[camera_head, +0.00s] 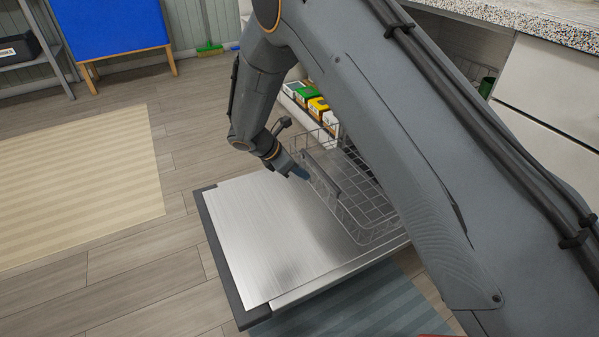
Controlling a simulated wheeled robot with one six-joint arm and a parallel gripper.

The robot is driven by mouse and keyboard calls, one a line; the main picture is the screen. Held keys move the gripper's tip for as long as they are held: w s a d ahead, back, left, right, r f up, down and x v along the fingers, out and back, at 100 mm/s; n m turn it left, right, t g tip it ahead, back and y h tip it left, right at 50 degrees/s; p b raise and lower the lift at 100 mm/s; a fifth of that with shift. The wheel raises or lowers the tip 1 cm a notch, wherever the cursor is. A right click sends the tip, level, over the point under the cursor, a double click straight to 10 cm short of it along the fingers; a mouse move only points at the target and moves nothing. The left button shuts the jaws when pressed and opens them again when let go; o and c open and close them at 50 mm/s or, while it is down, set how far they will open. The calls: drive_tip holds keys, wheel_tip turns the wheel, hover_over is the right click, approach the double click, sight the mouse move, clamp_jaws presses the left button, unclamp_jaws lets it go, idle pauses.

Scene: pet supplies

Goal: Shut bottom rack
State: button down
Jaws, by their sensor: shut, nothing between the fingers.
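The bottom rack (365,222) is a wire basket at the right of the lowered door, partly out, and my arm hides its right part. A dark bar (322,174) runs along its front side. The open dishwasher door (265,245) lies flat with its steel inner face up and a dark outer edge at the left. My gripper (300,173) is shut and empty, at the rack's front near the far end of the bar. I cannot tell whether it touches the rack.
Several coloured boxes (312,103) stand beyond the rack. A white cabinet (548,110) with a speckled counter is at the right. A striped beige rug (80,185) lies on the wooden floor at the left, where there is free room. A blue board (108,28) stands at the back.

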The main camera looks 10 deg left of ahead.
drive_tip(key=w+d+f+b, duration=0.2)
drive_tip(key=w+d+f, duration=0.2)
drive_tip(key=d+f, duration=0.1)
drive_tip(key=shift+d+f, duration=0.25)
drive_tip(key=shift+d, duration=0.3)
